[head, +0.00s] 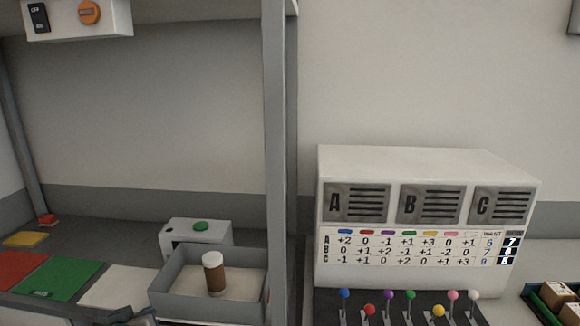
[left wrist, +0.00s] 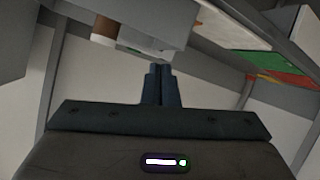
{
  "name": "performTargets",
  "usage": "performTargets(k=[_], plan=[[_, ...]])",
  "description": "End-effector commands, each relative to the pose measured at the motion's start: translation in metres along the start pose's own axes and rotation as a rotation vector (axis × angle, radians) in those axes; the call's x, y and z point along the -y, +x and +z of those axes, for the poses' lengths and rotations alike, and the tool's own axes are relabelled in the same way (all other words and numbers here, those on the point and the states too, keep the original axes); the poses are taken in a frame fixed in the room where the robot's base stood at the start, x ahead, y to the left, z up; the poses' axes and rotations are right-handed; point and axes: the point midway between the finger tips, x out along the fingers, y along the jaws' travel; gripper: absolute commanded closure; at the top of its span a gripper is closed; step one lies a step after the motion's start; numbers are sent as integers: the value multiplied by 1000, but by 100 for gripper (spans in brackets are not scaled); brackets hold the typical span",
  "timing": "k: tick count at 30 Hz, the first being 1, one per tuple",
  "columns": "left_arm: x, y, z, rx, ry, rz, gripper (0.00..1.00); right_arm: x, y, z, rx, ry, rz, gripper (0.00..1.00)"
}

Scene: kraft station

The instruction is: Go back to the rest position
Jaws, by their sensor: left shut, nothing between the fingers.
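My left gripper (left wrist: 158,70) shows in the left wrist view with its two dark fingers together and nothing between them. It is close to the grey bin in that view, and I cannot tell whether it touches it. In the head view only a dark piece of my left arm shows at the bottom edge, in front of the bin. My right gripper is not in either view.
A grey bin (head: 207,307) holds a brown bottle with a white cap (head: 214,274). Behind it stands a white box with a green button (head: 201,226). Coloured mats, including a green mat (head: 60,279), lie left. A white panel (head: 425,165) and coloured levers (head: 388,296) stand right of a grey post (head: 276,160).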

Motion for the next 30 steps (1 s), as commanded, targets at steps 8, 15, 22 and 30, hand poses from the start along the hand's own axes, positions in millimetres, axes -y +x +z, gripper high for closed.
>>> performTargets(k=[8,15,22,30], plan=[[47,-61,168,400,243,-83,100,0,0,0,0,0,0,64],[71,-118,245,631,378,-89,100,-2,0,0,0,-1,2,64],[86,-168,292,800,465,-75,100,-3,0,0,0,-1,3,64],[107,-121,348,836,467,-82,100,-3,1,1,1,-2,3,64]])
